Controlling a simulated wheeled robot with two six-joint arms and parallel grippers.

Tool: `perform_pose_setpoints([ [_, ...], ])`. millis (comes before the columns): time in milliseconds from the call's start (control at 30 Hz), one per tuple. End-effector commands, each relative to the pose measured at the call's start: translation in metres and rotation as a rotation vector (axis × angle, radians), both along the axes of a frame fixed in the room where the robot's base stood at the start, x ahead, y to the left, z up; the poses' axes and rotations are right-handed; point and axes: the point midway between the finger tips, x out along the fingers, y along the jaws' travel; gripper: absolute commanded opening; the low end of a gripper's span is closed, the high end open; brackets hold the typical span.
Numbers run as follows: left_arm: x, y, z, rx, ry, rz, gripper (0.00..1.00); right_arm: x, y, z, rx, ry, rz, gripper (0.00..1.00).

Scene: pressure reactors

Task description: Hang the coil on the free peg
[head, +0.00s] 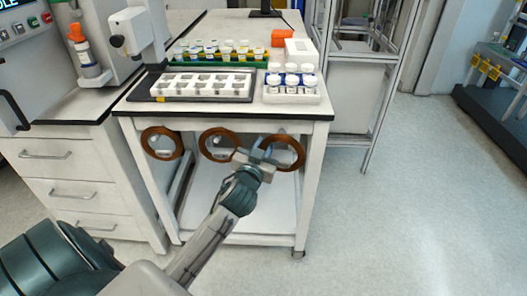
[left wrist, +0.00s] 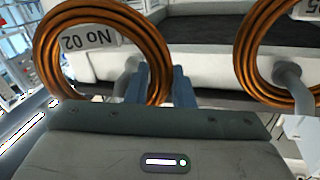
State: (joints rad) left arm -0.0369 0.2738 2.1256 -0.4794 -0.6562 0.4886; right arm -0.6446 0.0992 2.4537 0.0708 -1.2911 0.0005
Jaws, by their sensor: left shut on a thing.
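My left gripper (head: 263,153) is shut on the rim of a copper-coloured coil (head: 299,151), the rightmost of three at the table's front. In the left wrist view, the fingers (left wrist: 155,88) pinch this coil (left wrist: 60,60) at its lower right rim. A grey peg (left wrist: 124,76) shows within the ring near the fingers; I cannot tell whether the coil rests on it. A plate reading "No 02" (left wrist: 90,39) shows through the ring. The middle coil (head: 205,145) and the left coil (head: 149,142) hang under the tabletop edge. My right gripper is not in view.
The white table (head: 325,116) carries a tray (head: 205,85), a green rack of vials (head: 261,58) and a block of white-capped jars (head: 291,95). A drawer cabinet (head: 60,175) stands left. A metal frame (head: 375,110) stands behind right.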

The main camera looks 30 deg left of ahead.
Motion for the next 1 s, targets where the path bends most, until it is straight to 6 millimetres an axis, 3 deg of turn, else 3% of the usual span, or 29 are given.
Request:
perform_pose_setpoints([
  [600, 0.031, 0.019, -0.005, 0.002, -0.002, 0.0, 0.0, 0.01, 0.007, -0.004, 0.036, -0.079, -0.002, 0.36],
  [1000, 0.037, 0.023, -0.01, 0.002, -0.001, 0.002, 0.0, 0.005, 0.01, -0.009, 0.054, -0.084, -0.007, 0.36],
])
